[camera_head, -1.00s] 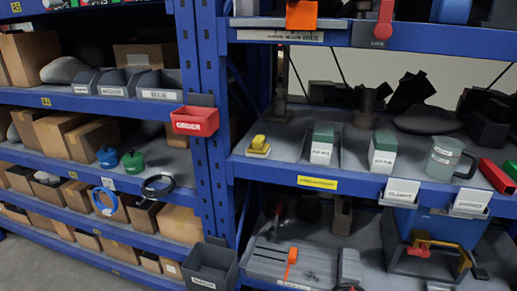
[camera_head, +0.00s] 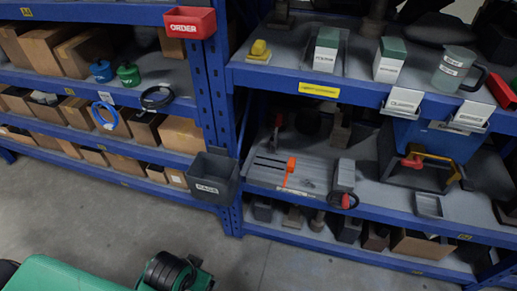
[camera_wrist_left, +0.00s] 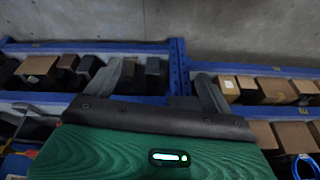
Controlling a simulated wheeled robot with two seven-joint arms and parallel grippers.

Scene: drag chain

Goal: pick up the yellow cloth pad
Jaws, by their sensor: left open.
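The yellow pad (camera_head: 260,49) sits on a small pale base near the front left edge of the upper right shelf in the head view. It looks small, and I cannot make out its cloth texture. My left arm, green with a black joint, shows at the bottom left of the head view, well below and apart from the pad. My left gripper (camera_wrist_left: 165,74) shows in the left wrist view with its two grey fingers spread and nothing between them. The pad cannot be made out in that view. My right gripper is not in view.
Two green-and-white boxes (camera_head: 326,50) and a clear mug (camera_head: 453,68) stand right of the pad. A red ORDER bin (camera_head: 189,22) hangs on the rack at its left. The blue shelf edge (camera_head: 300,82) runs below it. The concrete floor (camera_head: 80,215) in front is mostly clear.

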